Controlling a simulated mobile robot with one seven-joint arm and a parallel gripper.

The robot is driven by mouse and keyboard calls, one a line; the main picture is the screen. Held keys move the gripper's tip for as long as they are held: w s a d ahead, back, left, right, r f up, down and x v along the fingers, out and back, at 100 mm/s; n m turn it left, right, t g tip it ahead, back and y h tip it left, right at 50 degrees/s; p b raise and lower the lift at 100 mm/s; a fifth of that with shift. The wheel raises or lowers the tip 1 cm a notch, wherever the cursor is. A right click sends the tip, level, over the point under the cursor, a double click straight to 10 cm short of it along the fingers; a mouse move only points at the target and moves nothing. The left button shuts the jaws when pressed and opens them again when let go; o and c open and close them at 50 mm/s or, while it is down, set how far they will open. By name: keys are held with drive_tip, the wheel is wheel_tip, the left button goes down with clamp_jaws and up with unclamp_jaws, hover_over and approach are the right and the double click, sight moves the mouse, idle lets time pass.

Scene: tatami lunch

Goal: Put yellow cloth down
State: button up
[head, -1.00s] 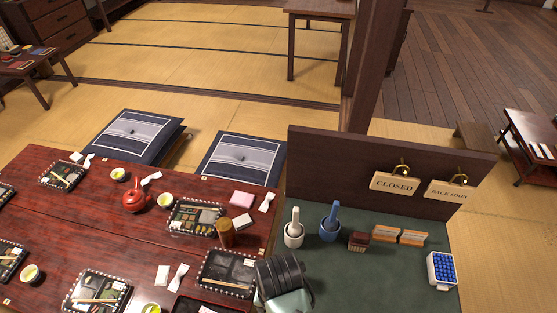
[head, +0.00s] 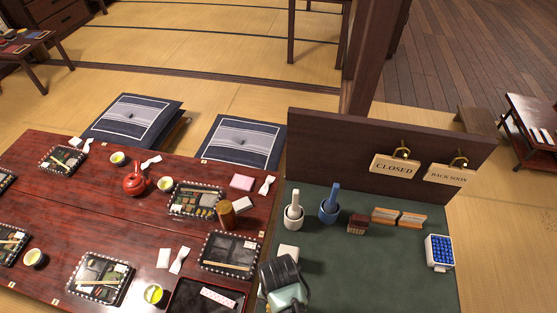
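The dark end of my arm with my gripper (head: 280,274) is at the bottom centre, over the near left part of the green counter mat (head: 385,275). Its fingers are hidden, so I cannot tell whether it is open or shut. A small pale, cream-white piece (head: 289,252) shows right at its far side; I cannot tell whether it is a folded cloth, or whether it is held or lying on the mat. No clearly yellow cloth shows elsewhere.
A panel with signs (head: 345,143) rises behind. The red table (head: 140,235) at left is crowded. The mat's near middle is clear.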

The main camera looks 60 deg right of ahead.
drive_tip(key=shift+f, duration=0.25)
drive_tip(key=o, duration=1.2)
drive_tip(key=shift+f, duration=0.1)
drive_tip(key=shift+f+b, duration=0.15)
drive_tip(key=shift+b, duration=0.25)
drive_tip(key=r, duration=1.3)
drive_tip(key=shift+s, duration=0.25)
drive_tip(key=shift+w, duration=0.1)
